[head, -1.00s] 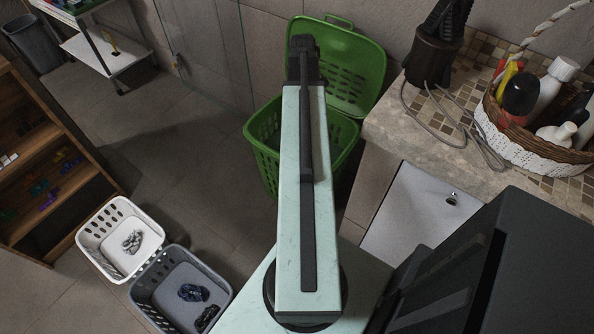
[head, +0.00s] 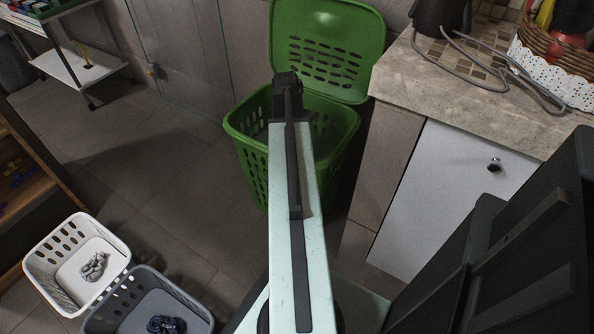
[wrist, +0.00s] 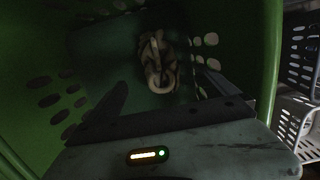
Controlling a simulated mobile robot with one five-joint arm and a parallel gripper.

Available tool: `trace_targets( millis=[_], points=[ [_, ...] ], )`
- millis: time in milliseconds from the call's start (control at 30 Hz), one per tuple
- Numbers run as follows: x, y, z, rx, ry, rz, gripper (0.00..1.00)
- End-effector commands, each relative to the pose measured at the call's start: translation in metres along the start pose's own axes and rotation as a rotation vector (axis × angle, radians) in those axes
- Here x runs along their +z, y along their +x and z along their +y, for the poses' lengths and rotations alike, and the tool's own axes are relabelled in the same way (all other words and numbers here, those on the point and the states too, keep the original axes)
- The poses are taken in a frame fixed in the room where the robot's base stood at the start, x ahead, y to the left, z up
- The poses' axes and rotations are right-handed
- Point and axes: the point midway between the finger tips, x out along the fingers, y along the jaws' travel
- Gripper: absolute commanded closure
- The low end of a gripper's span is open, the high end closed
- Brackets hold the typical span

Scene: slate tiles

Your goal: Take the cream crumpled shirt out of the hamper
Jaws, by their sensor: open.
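The green hamper (head: 250,172) stands open in the head view, its perforated lid (head: 326,50) raised behind it. My arm reaches over the hamper and hides part of its opening. In the wrist view I look down into the hamper (wrist: 30,60). The cream crumpled shirt (wrist: 158,62) lies on its floor, in dim light. My gripper (wrist: 165,78) is open, with its dark fingers apart and the shirt showing beyond and between them. The shirt is not visible in the head view.
A stone-topped counter (head: 480,90) with a white cabinet door stands close right of the hamper. A white basket (head: 45,262) and a grey basket (head: 120,310), each with cloth inside, stand at lower left. The floor left of the hamper is clear.

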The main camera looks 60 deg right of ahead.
Motion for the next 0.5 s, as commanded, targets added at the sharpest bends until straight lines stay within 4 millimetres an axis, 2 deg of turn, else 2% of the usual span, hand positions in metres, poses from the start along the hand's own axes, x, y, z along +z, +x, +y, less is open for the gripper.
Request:
trace_targets(
  millis=[200, 367, 500],
  points=[
    [0.0, 0.027, 0.0, 0.0, 0.0, 0.0, 0.03],
    [0.0, 0.027, 0.0, 0.0, -0.001, 0.0, 0.03],
    [0.002, 0.044, 0.0, 0.0, 0.0, 0.0, 0.03]
  ],
)
